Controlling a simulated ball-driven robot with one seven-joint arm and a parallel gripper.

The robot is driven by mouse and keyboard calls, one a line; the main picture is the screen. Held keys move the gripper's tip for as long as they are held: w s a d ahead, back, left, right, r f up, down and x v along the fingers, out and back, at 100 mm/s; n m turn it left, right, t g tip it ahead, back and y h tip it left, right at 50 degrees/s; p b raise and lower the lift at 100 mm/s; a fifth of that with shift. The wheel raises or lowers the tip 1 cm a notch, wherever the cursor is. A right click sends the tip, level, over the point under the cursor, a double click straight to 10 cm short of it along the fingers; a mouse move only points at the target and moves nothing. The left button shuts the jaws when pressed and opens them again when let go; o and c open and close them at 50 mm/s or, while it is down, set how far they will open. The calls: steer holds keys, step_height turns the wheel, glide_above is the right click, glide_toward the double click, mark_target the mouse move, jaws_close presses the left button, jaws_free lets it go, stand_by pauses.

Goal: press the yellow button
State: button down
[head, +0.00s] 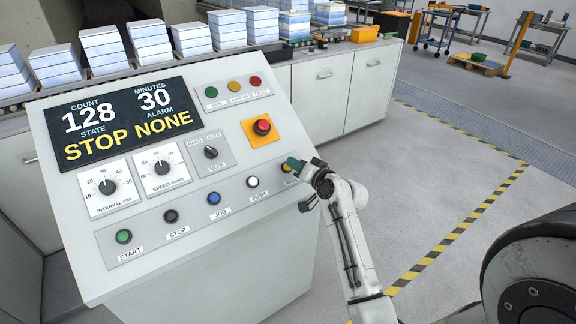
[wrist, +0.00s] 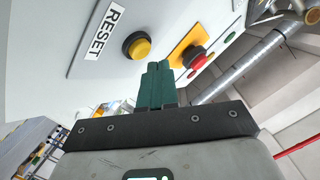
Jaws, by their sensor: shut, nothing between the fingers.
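The yellow button (wrist: 137,45) has a dark collar and sits on the grey panel strip beside a RESET label (wrist: 104,31) in the wrist view. In the head view the yellow button (head: 287,168) shows at the right end of the bottom button row, partly hidden by my gripper. My gripper (head: 293,163) is at the right edge of the control panel. Its green fingers (wrist: 157,70) are shut with nothing between them. In the wrist view their tips lie just right of and below the button; I cannot tell whether they touch the panel.
A red emergency stop (head: 262,127) on a yellow plate is above the gripper. A white button (head: 253,182), blue button (head: 214,198), black button (head: 171,216) and green button (head: 123,236) run leftward. The floor (head: 440,170) right of the console is clear.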

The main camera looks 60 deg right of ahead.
steer(key=r+p, duration=0.1)
steer(key=s+a+r+p, duration=0.1)
steer(key=s+r+p, duration=0.1)
steer(key=r, duration=0.1)
steer(key=shift+s+a, duration=0.2)
steer(key=shift+a, duration=0.05)
stand_by(0.3)
steer(key=shift+a, duration=0.1)
stand_by(0.7)
steer(key=a+f+n+g+y, duration=0.35)
steer(key=a+f, duration=0.25)
steer(key=a, duration=0.6)
steer(key=a+f+n+g+y, duration=0.35)
steer(key=a+f+n, duration=0.2)
steer(key=a, duration=0.65)
steer(key=s+a+f+n+g, duration=0.1)
steer(key=s+a+n+g, duration=0.1)
steer(key=s+a, duration=0.3)
steer(key=s+a+f+n+g, duration=0.1)
steer(key=s+a+g, duration=0.3)
steer(key=s, duration=0.6)
steer(key=shift+s+a+f+n, duration=0.3)
steer(key=shift+a+n, duration=0.2)
steer(key=shift+a, duration=0.15)
